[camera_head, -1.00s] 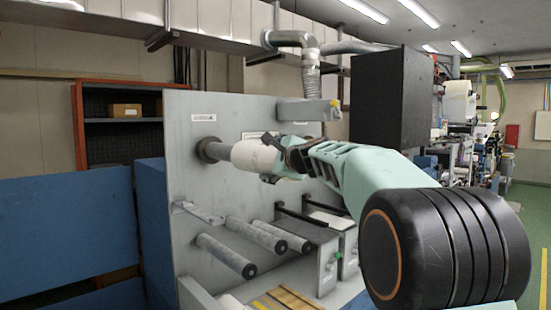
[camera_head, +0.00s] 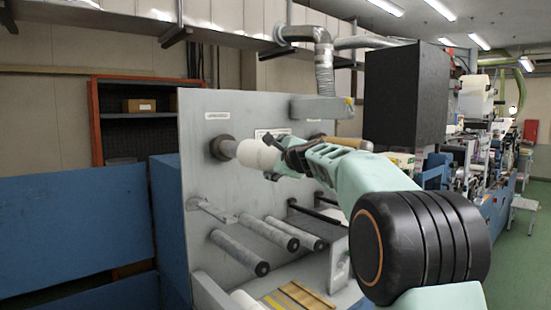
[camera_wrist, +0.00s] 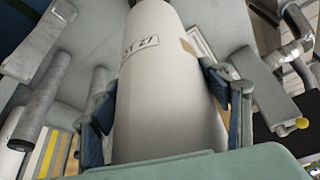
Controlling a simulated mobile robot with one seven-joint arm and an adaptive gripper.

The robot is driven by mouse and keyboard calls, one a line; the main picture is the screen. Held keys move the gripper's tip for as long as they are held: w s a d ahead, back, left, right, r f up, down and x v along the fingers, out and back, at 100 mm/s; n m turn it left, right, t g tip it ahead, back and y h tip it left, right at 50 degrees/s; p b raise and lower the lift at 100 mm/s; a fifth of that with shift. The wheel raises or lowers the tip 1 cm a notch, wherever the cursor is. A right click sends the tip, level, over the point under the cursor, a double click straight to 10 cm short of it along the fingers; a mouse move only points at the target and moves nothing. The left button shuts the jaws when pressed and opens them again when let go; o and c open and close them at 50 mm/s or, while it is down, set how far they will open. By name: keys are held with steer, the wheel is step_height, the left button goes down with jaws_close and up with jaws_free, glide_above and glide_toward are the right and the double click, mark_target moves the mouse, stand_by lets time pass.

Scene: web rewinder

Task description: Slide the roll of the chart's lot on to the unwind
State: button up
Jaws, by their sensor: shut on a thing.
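A white roll (camera_head: 258,154) is held sideways at the machine's grey panel. The grey unwind shaft (camera_head: 229,149) shows between its dark flange (camera_head: 219,148) and the roll's left end. The roll lines up with the shaft and seems to be partly over it, but its bore is hidden. In the wrist view the roll (camera_wrist: 165,75) fills the middle. It carries a small printed label (camera_wrist: 139,46), not clearly legible, and a tan patch. My gripper (camera_head: 281,160) is shut on the roll's right part, with a finger on each side in the wrist view (camera_wrist: 163,112).
Several grey rollers (camera_head: 238,252) stick out below the roll. A grey box (camera_head: 320,109) with a duct stands above right, and a black cabinet (camera_head: 405,95) is behind my arm. A framed sheet (camera_head: 272,133) hangs behind the roll.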

steer(key=shift+b, duration=0.3)
stand_by(0.4)
steer(key=o, duration=1.9)
steer(key=shift+s, duration=0.1)
steer(key=shift+f, duration=0.35)
steer(key=s+d+b, duration=0.7)
steer(key=s, duration=0.3)
steer(key=shift+s+d+r+b, duration=0.15)
steer(key=shift+s+d+b, duration=0.1)
steer(key=shift+d+b, duration=0.1)
